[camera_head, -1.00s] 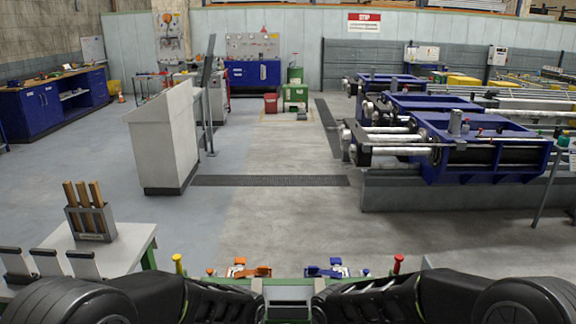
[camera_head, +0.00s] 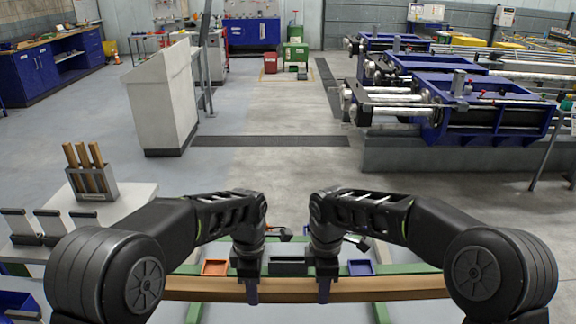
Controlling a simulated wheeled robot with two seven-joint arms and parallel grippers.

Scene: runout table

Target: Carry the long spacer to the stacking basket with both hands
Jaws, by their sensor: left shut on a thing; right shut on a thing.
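The long spacer (camera_head: 288,290) is a brown wooden bar lying across the bottom of the head view, roughly level. My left gripper (camera_head: 251,288) is shut on it left of its middle. My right gripper (camera_head: 324,288) is shut on it a little right of its middle. Both grippers point down, close together, and their fingers cover parts of the bar. The bar's ends stick out to both sides, partly near my forearms. I cannot tell whether it touches the green frame (camera_head: 403,268) around it. I cannot make out the stacking basket for sure.
An orange tray (camera_head: 215,268) and a blue tray (camera_head: 360,268) sit just beyond the spacer. A pale side table (camera_head: 135,200) at left carries a grey holder (camera_head: 95,192) with wooden sticks. A grey cabinet (camera_head: 163,105) and blue machines (camera_head: 480,110) stand farther off. The middle floor is open.

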